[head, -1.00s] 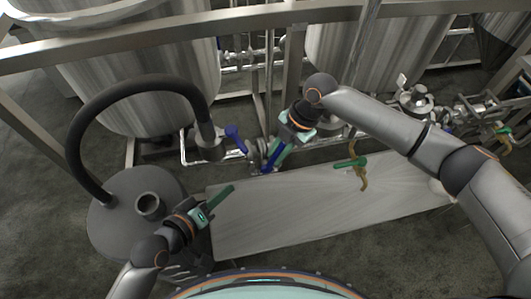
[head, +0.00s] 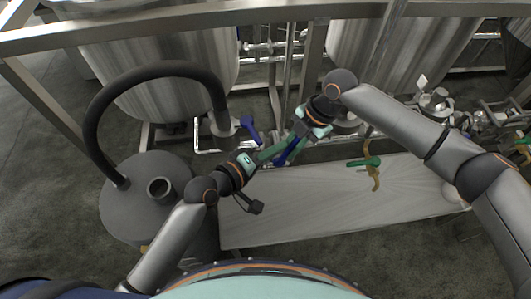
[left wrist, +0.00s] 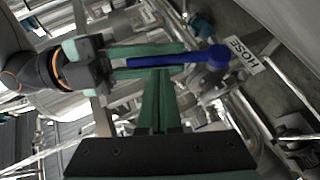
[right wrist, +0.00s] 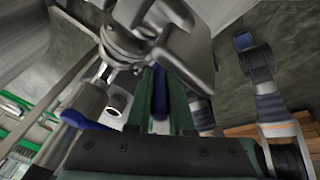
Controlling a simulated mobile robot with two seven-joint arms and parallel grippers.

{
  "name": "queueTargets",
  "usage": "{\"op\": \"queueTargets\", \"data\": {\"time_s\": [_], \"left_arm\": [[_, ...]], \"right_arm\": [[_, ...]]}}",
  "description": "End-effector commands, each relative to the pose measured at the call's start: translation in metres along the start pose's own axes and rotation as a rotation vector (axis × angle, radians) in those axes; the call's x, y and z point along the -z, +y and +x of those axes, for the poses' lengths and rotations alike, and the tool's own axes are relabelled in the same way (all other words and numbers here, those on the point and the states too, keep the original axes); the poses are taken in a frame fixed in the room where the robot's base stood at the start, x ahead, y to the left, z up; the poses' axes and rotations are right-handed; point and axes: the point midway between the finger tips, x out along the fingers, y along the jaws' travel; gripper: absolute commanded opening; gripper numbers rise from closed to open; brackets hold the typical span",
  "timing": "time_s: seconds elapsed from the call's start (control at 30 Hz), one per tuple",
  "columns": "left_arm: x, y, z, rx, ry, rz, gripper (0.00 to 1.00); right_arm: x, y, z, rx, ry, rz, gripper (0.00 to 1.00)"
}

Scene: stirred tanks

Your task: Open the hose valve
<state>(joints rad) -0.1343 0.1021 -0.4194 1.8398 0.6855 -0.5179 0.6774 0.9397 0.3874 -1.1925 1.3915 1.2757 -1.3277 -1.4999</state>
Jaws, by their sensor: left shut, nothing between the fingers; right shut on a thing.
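The hose valve's blue lever handle (left wrist: 205,58) shows in the left wrist view beside a white HOSE label (left wrist: 243,55). My right gripper (left wrist: 182,56) is shut on this handle, with a green finger on each side. The handle also shows between the fingers in the right wrist view (right wrist: 160,95) and in the head view (head: 288,151). My left gripper (left wrist: 160,75) is shut and empty, its fingertips close to the handle and the right fingers. I cannot tell whether they touch. The valve body is largely hidden in the head view.
Another blue handle (head: 249,129) sits left, by the end of a thick black hose (head: 150,70). The hose rises from a grey round vessel (head: 130,215). Steel tanks and a frame rail (head: 150,33) stand behind. A pale platform (head: 320,210) lies in front, mostly clear.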

Motion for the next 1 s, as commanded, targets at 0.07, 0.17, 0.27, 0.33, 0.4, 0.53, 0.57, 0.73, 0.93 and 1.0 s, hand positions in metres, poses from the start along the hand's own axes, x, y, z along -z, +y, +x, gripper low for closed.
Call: {"op": "queueTargets", "data": {"time_s": [0.07, 0.17, 0.27, 0.33, 0.4, 0.53, 0.57, 0.73, 0.93, 1.0], "left_arm": [[0.0, 0.0, 0.004, 0.0, -0.001, 0.0, 0.0], [0.0, 0.0, 0.006, 0.0, -0.001, 0.001, 0.0], [0.0, 0.0, 0.006, 0.0, 0.0, 0.001, 0.0], [0.0, 0.0, 0.006, 0.0, 0.0, 0.001, 0.0], [0.0, 0.0, 0.006, 0.001, 0.0, 0.001, 0.0], [-0.006, 0.001, 0.012, 0.0, -0.002, 0.0, 0.0], [-0.008, 0.002, 0.015, 0.001, -0.002, 0.0, 0.0], [-0.012, 0.002, 0.017, 0.001, -0.008, 0.0, 0.0], [-0.013, 0.002, 0.017, 0.001, -0.011, -0.002, 0.0], [-0.013, 0.002, 0.017, 0.002, -0.012, -0.003, 0.0]], "right_arm": [[-0.001, -0.001, 0.0, 0.002, -0.002, 0.001, 0.0], [-0.001, -0.001, 0.0, 0.002, -0.002, 0.001, 0.0], [-0.001, -0.001, 0.0, 0.002, -0.002, 0.001, 0.0], [-0.001, -0.001, 0.0, 0.002, -0.002, 0.001, 0.0], [-0.001, -0.001, 0.0, 0.002, -0.002, 0.001, 0.0], [-0.001, -0.001, 0.0, 0.002, -0.002, 0.001, 0.0], [-0.001, -0.001, 0.0, 0.002, -0.001, 0.0, 0.0], [0.002, 0.0, 0.0, 0.002, 0.003, -0.004, 0.0], [0.006, 0.002, 0.0, 0.0, 0.01, -0.009, 0.33], [0.006, 0.002, 0.0, -0.002, 0.011, -0.01, 0.41]]}}
